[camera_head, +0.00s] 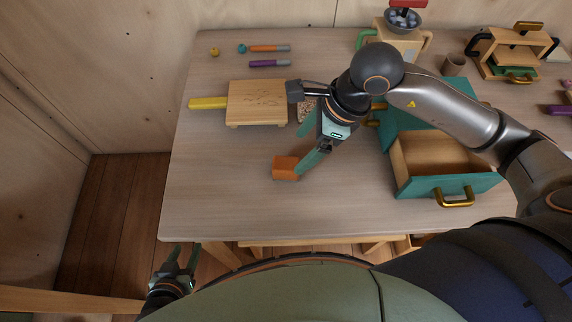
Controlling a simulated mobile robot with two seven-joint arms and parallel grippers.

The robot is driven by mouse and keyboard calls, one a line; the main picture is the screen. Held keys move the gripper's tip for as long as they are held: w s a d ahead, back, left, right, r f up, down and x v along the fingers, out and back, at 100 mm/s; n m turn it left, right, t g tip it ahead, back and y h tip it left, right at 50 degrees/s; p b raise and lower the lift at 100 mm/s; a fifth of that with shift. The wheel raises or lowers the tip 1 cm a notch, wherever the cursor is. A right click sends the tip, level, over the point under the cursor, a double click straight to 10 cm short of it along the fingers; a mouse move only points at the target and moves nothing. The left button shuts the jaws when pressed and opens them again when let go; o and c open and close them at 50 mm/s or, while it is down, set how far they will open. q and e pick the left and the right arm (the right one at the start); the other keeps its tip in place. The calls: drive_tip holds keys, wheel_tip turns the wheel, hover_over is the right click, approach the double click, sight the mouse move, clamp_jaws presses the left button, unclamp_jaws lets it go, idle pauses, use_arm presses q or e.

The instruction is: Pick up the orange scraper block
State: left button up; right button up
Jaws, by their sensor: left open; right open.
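The orange scraper block (285,168) lies on the tabletop, left of the open drawer and below the wooden board. My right gripper (301,152) is open just above and beside the block. One teal finger reaches down close to the block's right side; the other is further up and left. I cannot tell whether the near finger touches the block. My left gripper (183,256) is open and empty, low at the left, beyond the table's front edge.
Orange and purple sticks (268,63) lie at the back. The table's left front (215,200) is clear.

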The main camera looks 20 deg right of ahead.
sight(287, 163)
drive_tip(key=x, duration=0.4)
drive_tip(key=shift+x, duration=2.8)
drive_tip(key=shift+w+d, duration=0.15)
drive_tip(key=shift+w, duration=0.05)
clamp_jaws()
drive_tip(key=shift+r, duration=0.1)
